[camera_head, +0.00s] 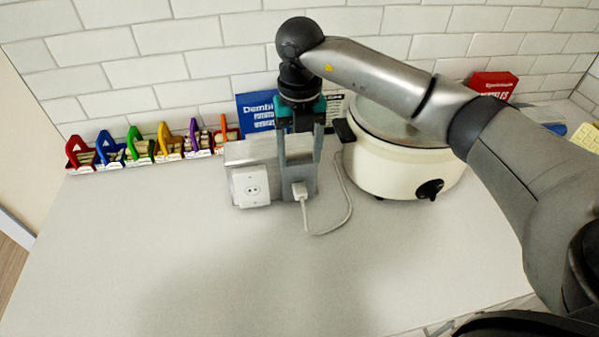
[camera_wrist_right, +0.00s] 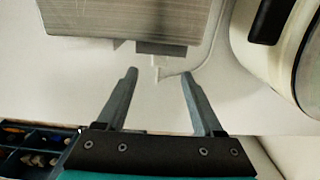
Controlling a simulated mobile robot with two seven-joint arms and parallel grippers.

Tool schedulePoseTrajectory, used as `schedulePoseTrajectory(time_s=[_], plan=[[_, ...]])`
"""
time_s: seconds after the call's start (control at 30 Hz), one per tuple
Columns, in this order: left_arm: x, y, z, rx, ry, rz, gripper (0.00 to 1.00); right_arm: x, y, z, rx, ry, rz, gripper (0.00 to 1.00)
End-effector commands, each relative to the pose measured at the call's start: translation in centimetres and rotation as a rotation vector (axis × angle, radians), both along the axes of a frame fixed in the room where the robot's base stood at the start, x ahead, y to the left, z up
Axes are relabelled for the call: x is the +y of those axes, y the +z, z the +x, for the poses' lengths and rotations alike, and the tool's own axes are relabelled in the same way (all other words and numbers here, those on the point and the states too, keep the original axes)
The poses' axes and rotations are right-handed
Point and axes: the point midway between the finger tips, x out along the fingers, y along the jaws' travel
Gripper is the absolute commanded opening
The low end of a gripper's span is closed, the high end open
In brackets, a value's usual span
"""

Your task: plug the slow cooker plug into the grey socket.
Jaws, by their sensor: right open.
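The slow cooker (camera_head: 400,168) is cream with a dark knob and stands right of a metallic box (camera_head: 252,152). The grey socket (camera_head: 308,184) is on the box's front, right of a white socket (camera_head: 250,187); it also shows in the wrist view (camera_wrist_right: 160,48). The small pale plug (camera_head: 299,191) is against the grey socket's front and looks seated; its exact depth cannot be told. In the wrist view the plug (camera_wrist_right: 157,61) lies just beyond my fingertips. My right gripper (camera_head: 300,160) is open, its fingers (camera_wrist_right: 160,74) apart and empty. My left gripper is not in view.
The cord (camera_head: 346,205) loops on the counter to the cooker. Coloured letter holders (camera_head: 150,150), a blue box (camera_head: 258,110) and a red box (camera_head: 493,84) stand along the tiled wall. The front of the counter (camera_head: 180,260) is clear.

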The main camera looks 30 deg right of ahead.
Motion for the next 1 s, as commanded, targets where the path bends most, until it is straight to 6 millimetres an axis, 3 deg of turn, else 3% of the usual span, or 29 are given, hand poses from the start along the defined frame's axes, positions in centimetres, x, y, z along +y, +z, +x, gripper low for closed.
schedulePoseTrajectory(time_s=[0.2,0.4,1.0], plan=[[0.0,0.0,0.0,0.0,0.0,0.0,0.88,0.0,4.6,0.0,-0.004,0.001,0.0,0.69],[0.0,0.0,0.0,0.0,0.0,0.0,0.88,0.0,6.5,0.0,-0.002,0.0,0.0,0.69],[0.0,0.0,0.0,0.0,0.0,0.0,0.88,0.0,6.7,0.0,0.0,0.0,0.0,0.69]])
